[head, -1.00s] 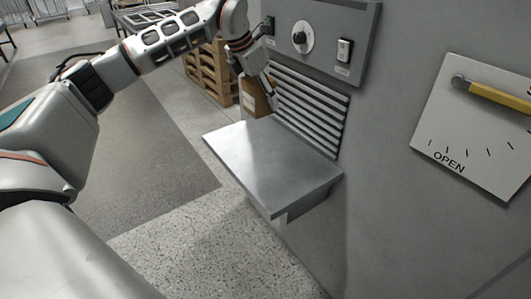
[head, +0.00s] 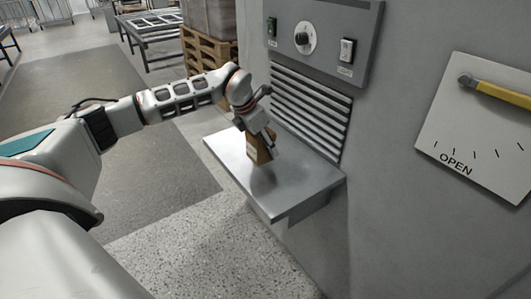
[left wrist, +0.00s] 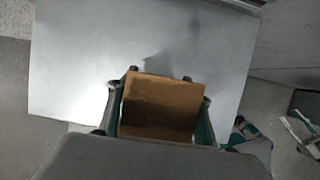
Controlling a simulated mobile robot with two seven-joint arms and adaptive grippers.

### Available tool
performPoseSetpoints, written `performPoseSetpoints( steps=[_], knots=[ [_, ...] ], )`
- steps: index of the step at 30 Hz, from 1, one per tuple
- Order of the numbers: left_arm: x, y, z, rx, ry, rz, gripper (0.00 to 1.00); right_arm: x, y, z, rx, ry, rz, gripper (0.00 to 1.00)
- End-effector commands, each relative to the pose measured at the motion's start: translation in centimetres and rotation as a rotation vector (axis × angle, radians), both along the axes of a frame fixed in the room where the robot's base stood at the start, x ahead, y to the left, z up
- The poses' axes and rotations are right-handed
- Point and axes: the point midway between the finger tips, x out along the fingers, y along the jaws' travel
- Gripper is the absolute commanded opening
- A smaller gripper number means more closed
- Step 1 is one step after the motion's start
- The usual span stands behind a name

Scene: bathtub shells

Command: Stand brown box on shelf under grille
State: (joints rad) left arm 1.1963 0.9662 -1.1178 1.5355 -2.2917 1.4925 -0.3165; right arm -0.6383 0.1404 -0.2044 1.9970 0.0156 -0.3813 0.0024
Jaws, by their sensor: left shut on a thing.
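The brown box (head: 258,149) is upright with a slight tilt at the shelf, below the grille. My left gripper (head: 262,136) is shut on it from above. In the left wrist view the box (left wrist: 160,104) sits between the two fingers (left wrist: 160,112), with the shelf (left wrist: 85,60) beyond it. The grey metal shelf (head: 285,193) juts from the wall under the slatted grille (head: 311,108). The box's lower end is at or just above the shelf surface; I cannot tell whether it touches.
A control panel (head: 325,38) with a knob and switches is above the grille. A plate marked OPEN with a yellow handle (head: 497,92) is on the wall at right. The shelf's front part is bare. A wooden pallet stack (head: 207,52) stands behind.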

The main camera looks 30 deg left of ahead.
Motion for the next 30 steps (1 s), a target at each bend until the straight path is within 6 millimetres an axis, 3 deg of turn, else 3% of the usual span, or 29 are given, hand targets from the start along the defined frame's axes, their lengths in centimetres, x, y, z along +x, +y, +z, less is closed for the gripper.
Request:
performPoseSetpoints(
  steps=[3,6,17,18,20,30],
  knots=[
    [-0.1,0.0,-2.2,-0.001,0.005,0.000,0.20,0.0,0.0,-0.3,-0.001,0.001,0.000,0.40],
    [0.0,0.0,-3.1,0.000,0.002,0.001,0.20,0.0,0.0,-0.4,-0.003,0.001,0.001,0.40],
    [0.0,0.0,-3.3,-0.001,0.001,0.001,0.20,0.1,-0.1,-0.4,-0.004,0.000,0.001,0.40],
    [0.0,0.0,-3.4,0.000,0.002,0.001,0.55,0.1,-0.1,-0.4,-0.004,0.001,0.001,0.40],
    [0.0,0.0,-3.3,0.000,0.002,0.001,0.66,0.1,-0.1,-0.4,-0.004,0.001,0.001,0.40],
    [0.0,0.0,-3.2,0.000,0.002,0.000,0.66,0.0,-0.1,-0.4,-0.004,0.002,0.001,0.40]
  ],
)
